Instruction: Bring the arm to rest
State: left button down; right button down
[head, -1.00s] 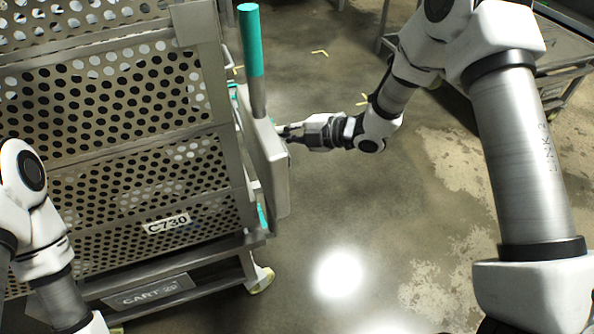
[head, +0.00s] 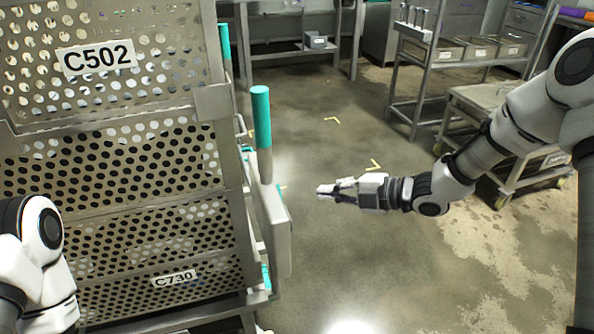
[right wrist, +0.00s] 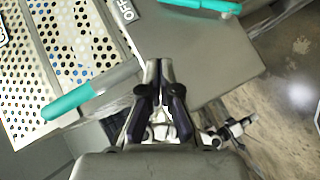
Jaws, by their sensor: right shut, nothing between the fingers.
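My right gripper (head: 328,190) is in the middle of the head view, shut and empty, pointing left toward the cart's side box. A gap of floor shows between its tips and the box. It also shows shut in the right wrist view (right wrist: 158,66), with the grey box panel (right wrist: 195,55) beyond the fingertips. My left arm shows at the lower left of the head view; its gripper is out of frame.
A perforated metal cart (head: 120,165) labelled C502 and C730 fills the left. Its grey side box (head: 276,225) carries a teal-topped upright handle (head: 262,120). A shelf rack (head: 470,55) and a low cart (head: 490,97) stand at right. Open floor lies between.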

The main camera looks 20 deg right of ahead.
jog(key=s+a+f+m+g+h+p, duration=0.25)
jog(key=s+f+m+p, duration=0.2)
jog(key=s+f, duration=0.45)
jog(key=s+a+f+m+g+h+p, duration=0.25)
jog(key=s+f+m+g+p, duration=0.2)
jog(key=s+f, duration=0.5)
jog(key=s+d+f+m+g+h, duration=0.2)
jog(key=s+d+m+h, duration=0.4)
jog(key=s+m, duration=0.6)
jog(key=d+m, duration=0.1)
jog(key=m, duration=0.2)
jog(key=shift+s+d+f+m, duration=0.3)
jog(key=shift+d+f+m, duration=0.1)
